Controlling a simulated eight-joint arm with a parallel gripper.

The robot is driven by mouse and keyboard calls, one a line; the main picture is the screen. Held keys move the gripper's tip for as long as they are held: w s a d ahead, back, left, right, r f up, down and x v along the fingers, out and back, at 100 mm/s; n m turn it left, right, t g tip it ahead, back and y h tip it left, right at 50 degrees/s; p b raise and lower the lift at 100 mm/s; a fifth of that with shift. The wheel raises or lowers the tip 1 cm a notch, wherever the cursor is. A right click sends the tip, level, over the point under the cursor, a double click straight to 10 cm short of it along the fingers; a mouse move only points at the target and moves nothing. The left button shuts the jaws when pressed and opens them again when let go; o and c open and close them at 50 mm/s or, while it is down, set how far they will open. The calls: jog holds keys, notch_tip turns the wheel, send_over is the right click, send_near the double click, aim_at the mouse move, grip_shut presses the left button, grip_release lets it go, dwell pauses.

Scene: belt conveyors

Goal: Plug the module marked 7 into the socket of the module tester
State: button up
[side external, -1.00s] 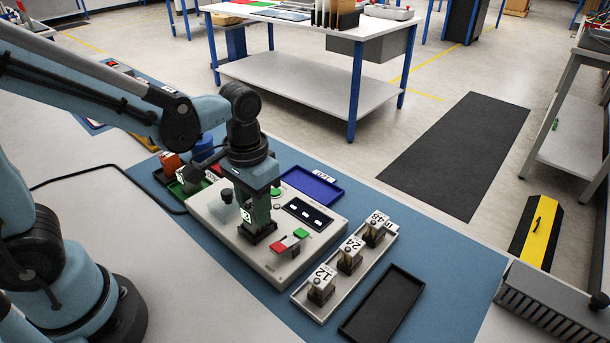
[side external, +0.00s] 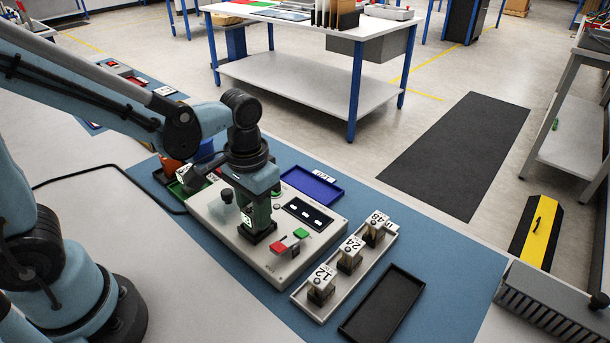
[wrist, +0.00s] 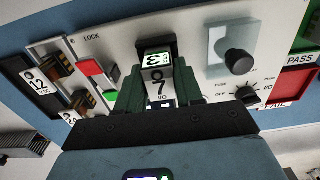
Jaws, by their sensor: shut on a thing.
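The module marked 7 (wrist: 158,88) is between the two green fingers of my gripper (wrist: 158,85) in the wrist view. It shows a white face with a 7 and small I/O lettering. In the side external view my gripper (side external: 258,222) points down at the panel of the module tester (side external: 222,217), a pale box with a screen, knobs and red and green parts. The fingers are shut on the module, low over the dark socket area (side external: 258,237). The fingers hide most of the module and socket, so I cannot tell how deep it sits.
A pale rack (side external: 317,309) right of the tester holds modules marked 12, 24 and 48. An empty black tray (side external: 382,303) lies beside it. A blue tray (side external: 312,187) is behind the tester. A green tray (side external: 180,192) with something in it is at the left.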

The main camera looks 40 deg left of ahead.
jog(key=o, duration=1.6)
jog(key=shift+c, duration=0.2)
jog(key=shift+r, duration=0.1)
jog(key=shift+r, duration=3.65)
jog(key=shift+s+a+r+t, duration=0.1)
jog(key=shift+s+a+t, duration=0.1)
jog(key=shift+a+t, duration=0.85)
jog(key=shift+s+a+r+t, duration=0.15)
jog(key=shift+a+t, duration=0.55)
jog(key=shift+t, duration=0.65)
jog(key=shift+s+a+r+t, duration=0.1)
jog(key=shift+s+a+t, duration=0.1)
jog(key=shift+a+t, duration=0.85)
